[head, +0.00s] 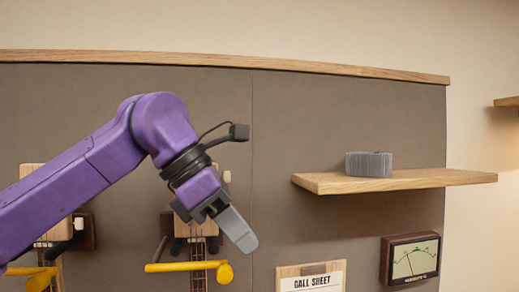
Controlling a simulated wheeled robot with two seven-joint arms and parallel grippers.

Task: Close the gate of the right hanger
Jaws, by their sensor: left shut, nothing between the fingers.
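The right hanger is a wooden block (205,229) on the grey wall panel, with dark prongs and a stringed instrument neck (198,278) below it. Its yellow gate bar (175,267) lies roughly level across the front of the neck, with a rounded end at the right. I cannot tell whether it is latched. My left gripper (243,240) is shut and empty. Its grey fingers point down and right, just right of the hanger block and above the gate's right end in the picture. My wrist covers the block's upper part. My right gripper is out of view.
A second hanger (32,170) with a yellow gate (42,279) is at the left, partly behind my arm. A wooden shelf (450,178) at the right bears a grey ribbed object (369,164). A meter (411,258) and a call sheet board (311,281) are lower right.

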